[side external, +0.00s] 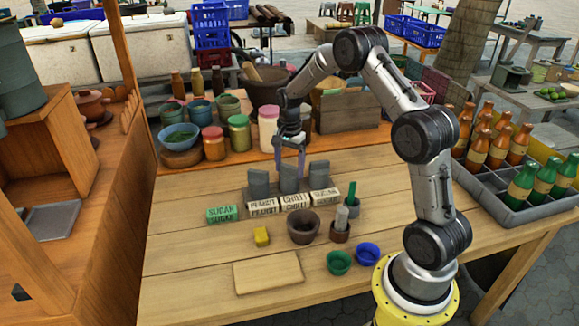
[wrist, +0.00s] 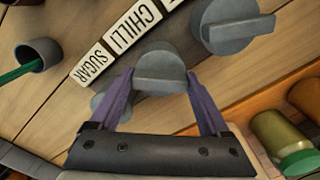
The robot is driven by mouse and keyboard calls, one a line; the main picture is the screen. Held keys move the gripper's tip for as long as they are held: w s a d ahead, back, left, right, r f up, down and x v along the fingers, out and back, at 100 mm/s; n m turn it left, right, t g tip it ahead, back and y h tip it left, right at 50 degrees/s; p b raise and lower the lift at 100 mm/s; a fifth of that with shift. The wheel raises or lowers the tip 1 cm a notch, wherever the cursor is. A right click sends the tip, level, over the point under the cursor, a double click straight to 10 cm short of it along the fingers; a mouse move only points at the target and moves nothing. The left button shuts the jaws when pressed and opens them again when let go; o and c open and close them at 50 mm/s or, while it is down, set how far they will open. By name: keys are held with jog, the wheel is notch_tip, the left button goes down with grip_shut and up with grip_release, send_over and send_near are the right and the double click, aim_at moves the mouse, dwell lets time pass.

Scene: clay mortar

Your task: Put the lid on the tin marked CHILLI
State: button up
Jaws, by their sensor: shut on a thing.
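Three grey pieces with flat upright grips stand in a row behind white labels in the side view. The middle grey lid (side external: 290,178) is behind the white CHILLI label (side external: 295,201). My gripper (side external: 290,157) points down with its purple fingers on either side of this lid's grip. In the wrist view my gripper (wrist: 158,95) is shut on the grey lid (wrist: 160,68), near the CHILLI label (wrist: 133,25). Whether the lid is lifted or resting, and any tin under it, I cannot tell. The left grey piece (side external: 258,184) and right grey piece (side external: 319,173) stand apart from my fingers.
The white SUGAR label (side external: 325,196) is right of CHILLI. Jars stand behind.

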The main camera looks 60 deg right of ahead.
jog(key=o, duration=1.2)
jog(key=shift+c, duration=0.2)
jog(key=shift+r, duration=0.1)
jog(key=shift+r, duration=3.4)
jog(key=shift+r, duration=2.5)
jog(key=shift+c, duration=0.3)
jog(key=c, duration=1.4)
